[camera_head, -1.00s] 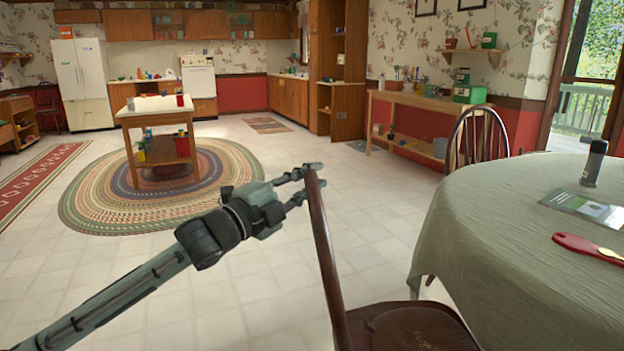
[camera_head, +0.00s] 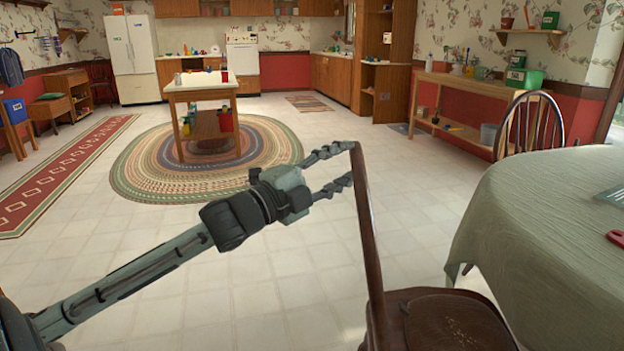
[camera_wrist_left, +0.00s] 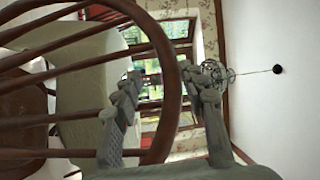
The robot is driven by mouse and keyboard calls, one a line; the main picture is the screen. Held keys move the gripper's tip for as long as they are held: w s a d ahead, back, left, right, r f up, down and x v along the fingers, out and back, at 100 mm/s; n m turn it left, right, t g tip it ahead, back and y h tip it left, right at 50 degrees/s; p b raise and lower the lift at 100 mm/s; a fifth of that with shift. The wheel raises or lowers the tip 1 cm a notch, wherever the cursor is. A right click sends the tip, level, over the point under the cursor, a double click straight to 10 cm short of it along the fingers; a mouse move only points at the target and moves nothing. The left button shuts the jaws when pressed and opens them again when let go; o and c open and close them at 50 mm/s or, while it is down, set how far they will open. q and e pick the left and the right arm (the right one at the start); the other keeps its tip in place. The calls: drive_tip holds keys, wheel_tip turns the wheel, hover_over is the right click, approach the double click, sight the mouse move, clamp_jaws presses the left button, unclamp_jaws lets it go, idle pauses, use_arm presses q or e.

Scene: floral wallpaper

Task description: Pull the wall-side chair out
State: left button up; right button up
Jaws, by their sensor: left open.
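A dark brown wooden chair (camera_head: 440,318) stands close to me, left of the table with the green cloth (camera_head: 560,235). Its back is seen edge-on in the head view. My left gripper (camera_head: 350,166) is at the upper part of that back, fingers spread. In the left wrist view the curved back rim (camera_wrist_left: 172,85) passes between the two open fingers (camera_wrist_left: 165,105), one on the spindle side and one outside; contact is unclear. A second spindle-back chair (camera_head: 532,122) stands behind the table, near the wall bench; its lower part is hidden. My right gripper is not in view.
The tiled floor (camera_head: 310,262) left of the near chair is clear. A small kitchen island (camera_head: 203,92) stands on a round braided rug (camera_head: 135,178). A long red runner (camera_head: 60,175) lies at left, and a wooden bench (camera_head: 450,80) runs along the right wall.

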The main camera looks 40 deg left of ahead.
use_arm(q)
drive_tip(key=v, duration=0.8)
drive_tip(key=shift+s, duration=0.2)
drive_tip(key=shift+a, duration=0.1)
drive_tip(key=a+f+n+g+y, duration=0.2)
drive_tip(key=a+f+n+y, duration=0.15)
drive_tip(key=f, duration=0.45)
drive_tip(key=a+f+n+g+y, duration=0.1)
drive_tip(key=a+f+n+y, duration=0.1)
drive_tip(key=a+f+n, duration=0.35)
drive_tip(key=s+d+f+n+g+y, duration=0.1)
drive_tip(key=s+f+n+g, duration=0.15)
drive_tip(key=f, duration=0.75)
drive_tip(key=s+d+f+n+g+y, duration=0.1)
drive_tip(key=s+f+n+g, duration=0.15)
drive_tip(key=f, duration=0.75)
drive_tip(key=s+d+f+n+g, duration=0.2)
drive_tip(key=s+d+f+g, duration=0.2)
drive_tip(key=f, duration=0.6)
drive_tip(key=s+d+f+n+g+h, duration=0.1)
drive_tip(key=s+d+f+g, duration=0.3)
drive_tip(key=s+d+f, duration=0.5)
drive_tip(key=shift+d+f+n, duration=0.4)
drive_tip(key=shift+d+f, duration=0.1)
drive_tip(key=shift+d, duration=0.05)
